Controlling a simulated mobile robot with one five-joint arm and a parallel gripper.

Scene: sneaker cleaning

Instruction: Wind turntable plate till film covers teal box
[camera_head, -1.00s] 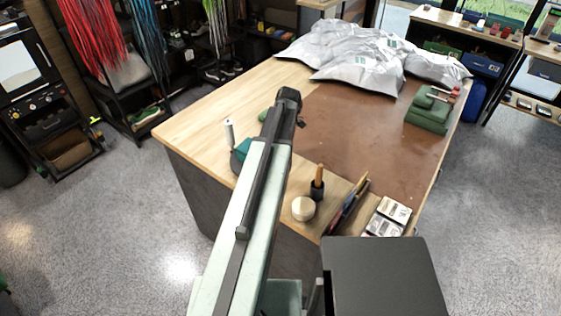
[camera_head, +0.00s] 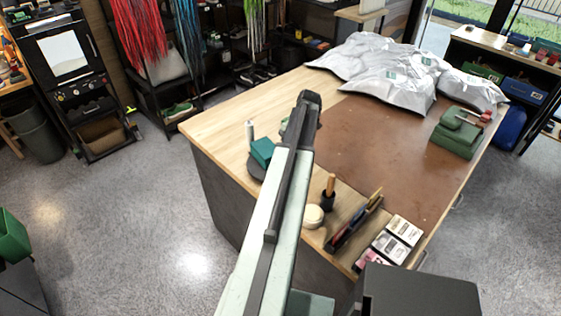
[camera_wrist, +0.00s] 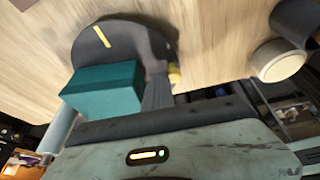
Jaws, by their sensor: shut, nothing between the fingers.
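The teal box (camera_head: 262,150) stands on a dark round turntable plate (camera_head: 256,170) at the table's left edge. In the wrist view the teal box (camera_wrist: 100,95) sits on the plate (camera_wrist: 125,40), which bears a yellow stripe and has a yellow piece at its edge. No film can be made out on the box. A pale upright roll (camera_head: 249,132) stands beside it; a pale cylinder, probably that roll, shows in the wrist view (camera_wrist: 60,125). My gripper (camera_wrist: 158,90) is shut and empty, close to the box's right side; contact cannot be told. My arm hides it in the head view.
A cream round tub (camera_head: 313,216) and a wooden-handled brush (camera_head: 329,190) stand near the table's front edge. A dark rack (camera_head: 355,220) and small boxes (camera_head: 391,247) lie to their right. Silver bags (camera_head: 385,72) cover the back. The brown mat (camera_head: 385,150) is largely clear.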

